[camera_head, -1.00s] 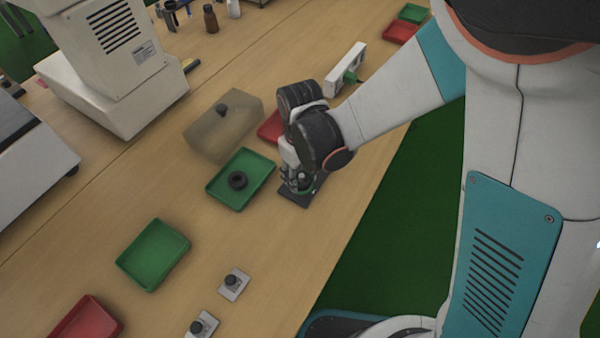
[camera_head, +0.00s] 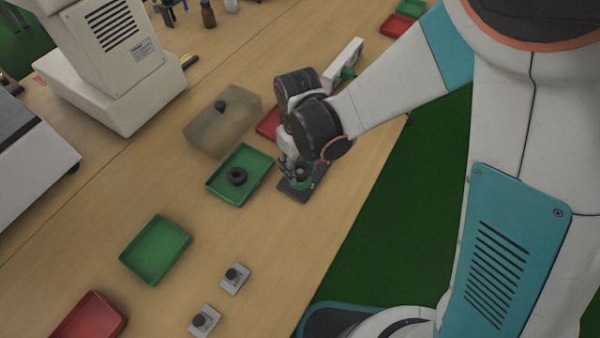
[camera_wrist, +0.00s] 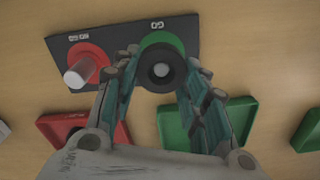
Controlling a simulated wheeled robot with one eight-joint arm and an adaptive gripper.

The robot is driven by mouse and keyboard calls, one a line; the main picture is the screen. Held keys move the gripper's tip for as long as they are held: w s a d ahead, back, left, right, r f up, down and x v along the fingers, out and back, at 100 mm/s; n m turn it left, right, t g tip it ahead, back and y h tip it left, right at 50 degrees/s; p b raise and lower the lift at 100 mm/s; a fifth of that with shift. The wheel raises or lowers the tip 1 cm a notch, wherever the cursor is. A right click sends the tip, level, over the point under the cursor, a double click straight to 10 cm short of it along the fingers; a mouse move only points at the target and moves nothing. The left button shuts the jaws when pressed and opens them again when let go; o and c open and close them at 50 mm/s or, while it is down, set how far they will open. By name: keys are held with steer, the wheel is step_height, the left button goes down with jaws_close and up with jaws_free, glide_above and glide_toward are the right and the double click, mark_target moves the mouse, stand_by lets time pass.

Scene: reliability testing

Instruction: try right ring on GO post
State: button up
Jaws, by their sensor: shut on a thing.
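My gripper (camera_wrist: 161,66) is shut on a dark ring (camera_wrist: 151,62), held between its two fingertips. The ring is at the GO post, over the green disc (camera_wrist: 165,38) of the gauge plate (camera_wrist: 118,31). A lighter round centre shows through the ring's hole. I cannot tell how far down the ring sits. Beside it, the grey NO GO post (camera_wrist: 77,76) stands bare on a red disc. In the head view my gripper (camera_head: 295,172) is over the dark plate (camera_head: 290,190), and the ring is mostly hidden.
A green tray (camera_head: 218,187) holding another dark ring (camera_head: 237,176) is just left of the plate. A red tray (camera_head: 267,121) and a translucent block (camera_head: 215,130) are behind. Two small fixtures (camera_head: 234,278) (camera_head: 203,320) stand at the front. Bare table lies between.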

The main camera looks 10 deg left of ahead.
mark_target(299, 169)
steer(key=shift+r+p, duration=1.4)
steer(key=shift+r, duration=0.85)
